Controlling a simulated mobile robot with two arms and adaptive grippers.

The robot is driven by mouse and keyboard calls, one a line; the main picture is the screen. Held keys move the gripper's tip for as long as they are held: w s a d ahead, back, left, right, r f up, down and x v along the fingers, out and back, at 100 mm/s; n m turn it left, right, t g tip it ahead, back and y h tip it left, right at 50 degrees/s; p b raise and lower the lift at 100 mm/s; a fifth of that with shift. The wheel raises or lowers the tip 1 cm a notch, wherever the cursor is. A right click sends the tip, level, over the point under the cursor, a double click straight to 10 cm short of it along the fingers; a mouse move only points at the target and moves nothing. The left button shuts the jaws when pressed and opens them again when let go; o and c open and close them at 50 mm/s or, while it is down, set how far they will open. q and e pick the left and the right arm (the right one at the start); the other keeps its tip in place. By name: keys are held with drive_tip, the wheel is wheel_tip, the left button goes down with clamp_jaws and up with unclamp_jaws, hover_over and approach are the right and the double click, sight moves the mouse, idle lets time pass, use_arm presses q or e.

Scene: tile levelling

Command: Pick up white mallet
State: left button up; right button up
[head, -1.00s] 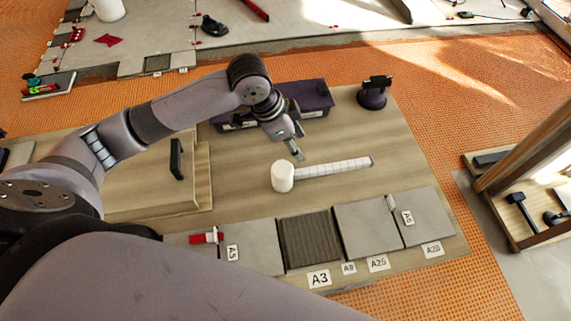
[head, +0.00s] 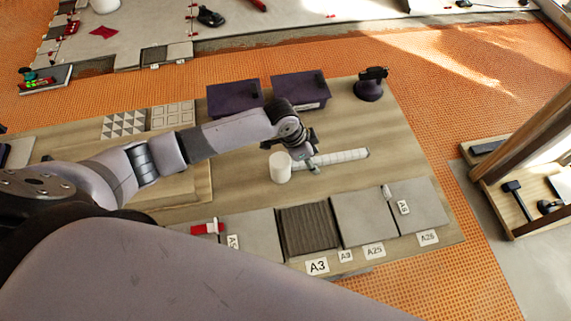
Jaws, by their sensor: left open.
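The white mallet (head: 281,168) lies on the wooden board (head: 390,130). Its round white head is at the left and its pale, banded handle (head: 345,156) points right. My left gripper (head: 312,163) is open, low over the handle close to the head. A finger shows at the near side of the handle. The rest of the jaws is partly hidden by the wrist, so I cannot tell whether they touch the handle. My right gripper is not in view.
Two dark purple boxes (head: 235,97) stand behind my left arm, and a dark purple tool (head: 370,84) is at the board's back right. Labelled grey tiles (head: 365,218) line the front edge. A wooden rack (head: 520,215) stands at the right.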

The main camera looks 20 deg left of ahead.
use_arm(q)
drive_tip(key=shift+w+d+f, duration=0.1)
drive_tip(key=shift+d+f, duration=0.1)
drive_tip(key=shift+f, duration=0.3)
drive_tip(key=shift+c, duration=0.5)
clamp_jaws()
drive_tip(key=shift+r, duration=0.1)
